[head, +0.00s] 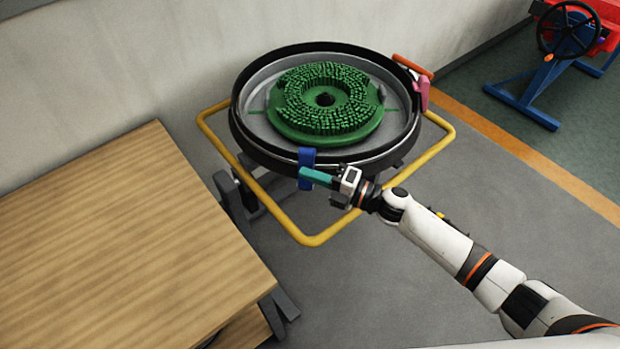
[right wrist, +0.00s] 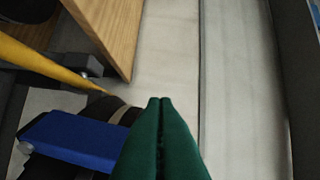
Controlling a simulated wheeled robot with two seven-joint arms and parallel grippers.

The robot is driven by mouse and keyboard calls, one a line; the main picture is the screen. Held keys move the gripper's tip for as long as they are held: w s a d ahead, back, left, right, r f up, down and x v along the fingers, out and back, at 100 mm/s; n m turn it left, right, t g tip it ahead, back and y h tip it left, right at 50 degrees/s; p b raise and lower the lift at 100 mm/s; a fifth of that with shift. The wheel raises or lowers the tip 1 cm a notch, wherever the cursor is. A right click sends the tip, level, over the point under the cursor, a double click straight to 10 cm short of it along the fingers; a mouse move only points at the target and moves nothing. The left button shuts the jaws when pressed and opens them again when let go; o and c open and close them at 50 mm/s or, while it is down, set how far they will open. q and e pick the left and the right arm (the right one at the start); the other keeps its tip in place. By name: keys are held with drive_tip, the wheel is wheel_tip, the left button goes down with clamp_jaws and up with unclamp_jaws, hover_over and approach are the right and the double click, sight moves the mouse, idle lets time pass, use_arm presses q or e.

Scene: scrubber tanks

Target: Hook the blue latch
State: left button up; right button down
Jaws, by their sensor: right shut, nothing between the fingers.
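The blue latch (head: 307,158) sits at the near edge of the round black-rimmed tank (head: 262,157) in the head view. Part of it is hidden behind my right gripper. In the right wrist view the blue latch (right wrist: 75,140) lies just left of the fingers as a flat blue bar. My right gripper (head: 303,174) has teal-green fingers that are shut and empty. The fingertips show together in the right wrist view (right wrist: 160,100). They are close beside the latch; I cannot tell whether they touch it. My left gripper is not in view.
A green brush disc (head: 330,132) lies inside the tank. A yellow tube frame (head: 322,238) surrounds the tank. A wooden table (head: 110,240) stands at left. Orange (head: 413,65) and pink (head: 422,94) parts are on the tank's far right edge. A red-and-blue wheeled device (head: 565,50) stands at top right.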

drive_tip(key=shift+w+d+r+m+p, duration=0.15)
drive_tip(key=shift+w+r+m, duration=0.05)
drive_tip(key=shift+w+m, duration=0.45)
drive_tip(key=shift+w+d+r+m+p, duration=0.15)
drive_tip(key=shift+w+m, duration=0.4)
drive_tip(key=shift+w, duration=0.05)
drive_tip(key=shift+w+d, duration=0.1)
drive_tip(key=shift+w, duration=0.4)
drive_tip(key=shift+d, duration=0.15)
